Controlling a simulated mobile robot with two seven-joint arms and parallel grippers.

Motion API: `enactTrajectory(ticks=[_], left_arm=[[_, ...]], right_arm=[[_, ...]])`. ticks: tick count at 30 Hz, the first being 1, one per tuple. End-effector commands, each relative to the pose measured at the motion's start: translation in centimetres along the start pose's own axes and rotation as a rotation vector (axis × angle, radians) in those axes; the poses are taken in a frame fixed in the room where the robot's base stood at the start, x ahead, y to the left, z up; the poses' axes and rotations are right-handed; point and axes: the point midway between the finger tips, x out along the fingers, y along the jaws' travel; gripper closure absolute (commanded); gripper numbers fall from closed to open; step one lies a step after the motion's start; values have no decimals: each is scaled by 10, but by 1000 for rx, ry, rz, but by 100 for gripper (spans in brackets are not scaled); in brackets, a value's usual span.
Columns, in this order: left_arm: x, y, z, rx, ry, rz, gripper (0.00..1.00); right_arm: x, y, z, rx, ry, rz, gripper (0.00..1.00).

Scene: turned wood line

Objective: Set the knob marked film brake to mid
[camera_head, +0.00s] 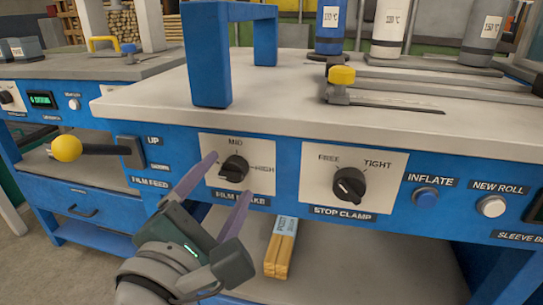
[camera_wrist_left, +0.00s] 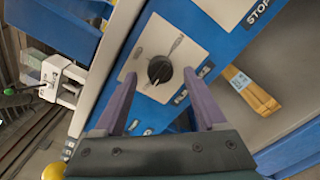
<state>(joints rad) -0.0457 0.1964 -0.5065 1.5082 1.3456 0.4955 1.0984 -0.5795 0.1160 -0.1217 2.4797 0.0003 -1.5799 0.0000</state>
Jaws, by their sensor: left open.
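The film brake knob (camera_head: 235,168) is a black round knob on a pale plate in the blue front panel. The plate reads MID above the knob and HIGH to its right. My left finger covers its left side. My left gripper (camera_head: 229,177) is open, with its purple fingers reaching toward the plate on both sides of the knob. In the left wrist view the knob (camera_wrist_left: 159,69) lies between and just beyond the fingertips (camera_wrist_left: 160,76); contact does not show. Which mark the knob points at is hard to tell. My right gripper is out of view.
The stop clamp knob (camera_head: 349,186) is to the right, then the blue inflate button (camera_head: 426,197) and white new roll button (camera_head: 491,206). A yellow-ball lever (camera_head: 68,148) sticks out at left. A wood bundle (camera_head: 280,250) lies on the shelf below. The worktop overhangs the panel.

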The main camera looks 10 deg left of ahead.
Motion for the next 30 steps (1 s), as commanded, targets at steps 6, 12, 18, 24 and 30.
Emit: enactTrajectory(ticks=[6,12,18,24,30], left_arm=[[17,0,0,0,0,0,26],[18,0,0,1,0,-1,26],[18,0,0,1,0,-1,43],[18,0,0,1,-1,-1,66],[18,0,0,1,-1,-1,88]], right_arm=[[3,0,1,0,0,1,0],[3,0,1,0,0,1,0],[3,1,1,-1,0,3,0],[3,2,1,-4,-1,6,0],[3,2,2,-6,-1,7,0]])
